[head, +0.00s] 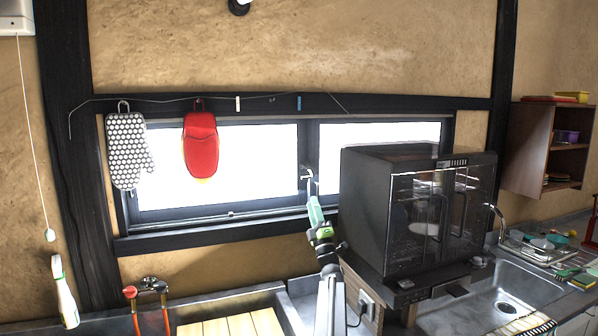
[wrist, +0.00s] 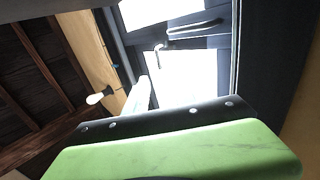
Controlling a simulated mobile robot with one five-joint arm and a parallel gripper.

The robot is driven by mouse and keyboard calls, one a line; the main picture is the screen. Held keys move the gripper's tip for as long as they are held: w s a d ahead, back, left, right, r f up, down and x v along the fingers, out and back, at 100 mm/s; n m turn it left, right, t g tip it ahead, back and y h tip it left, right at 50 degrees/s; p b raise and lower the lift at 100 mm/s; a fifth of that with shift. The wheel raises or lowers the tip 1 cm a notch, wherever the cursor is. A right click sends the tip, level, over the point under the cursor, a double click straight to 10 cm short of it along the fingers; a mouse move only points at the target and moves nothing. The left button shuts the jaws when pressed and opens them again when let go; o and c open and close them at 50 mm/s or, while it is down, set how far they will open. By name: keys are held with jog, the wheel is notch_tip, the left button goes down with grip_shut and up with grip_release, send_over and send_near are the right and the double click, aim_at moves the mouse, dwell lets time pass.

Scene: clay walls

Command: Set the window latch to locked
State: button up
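The window latch (head: 308,174) is a small pale hooked handle on the dark middle upright of the window (head: 225,160). In the wrist view the latch (wrist: 161,47) shows as a small light hook against the bright panes. My gripper (head: 315,208) is just below the latch in the head view, pointing up at the window. Its pale green end looks close to the latch, but I cannot tell whether they touch. In the wrist view a pale finger (wrist: 139,96) reaches toward the window. The finger gap is not clear, so I cannot tell if it is open.
A dark oven-like cabinet (head: 400,215) stands close to the right of my arm. A dotted mitt (head: 126,150) and a red mitt (head: 201,145) hang at the window's left. The sink (head: 495,295) is at the lower right.

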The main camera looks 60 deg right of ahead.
jog(key=p+x, duration=0.9)
jog(key=x, duration=0.6)
jog(key=shift+p, duration=0.3)
jog(key=shift+r, duration=0.1)
